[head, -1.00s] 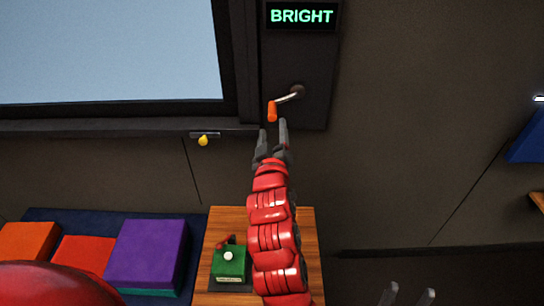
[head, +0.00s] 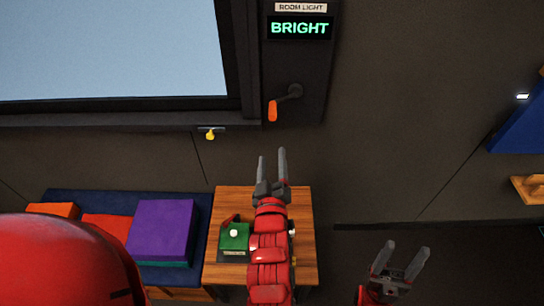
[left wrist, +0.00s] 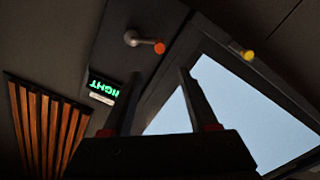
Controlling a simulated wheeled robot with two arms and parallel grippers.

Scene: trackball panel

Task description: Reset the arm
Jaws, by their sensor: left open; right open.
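My left gripper (head: 271,168) is open and empty in the head view, its fingers pointing up toward the wall panel. It is below and apart from a crank lever with an orange handle (head: 272,110), which hangs on the dark panel under a display reading "BRIGHT" (head: 299,28). In the left wrist view the open fingers (left wrist: 158,100) show in front of the window, with the orange handle (left wrist: 159,47) beyond them. My right gripper (head: 405,258) is open and empty at the lower right of the head view.
A wooden table (head: 300,215) with a green box (head: 234,237) lies below my left arm. Purple (head: 160,228) and red blocks sit on a blue mat at left. A yellow knob (head: 210,134) is under the window. A wooden shelf (head: 528,190) is at right.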

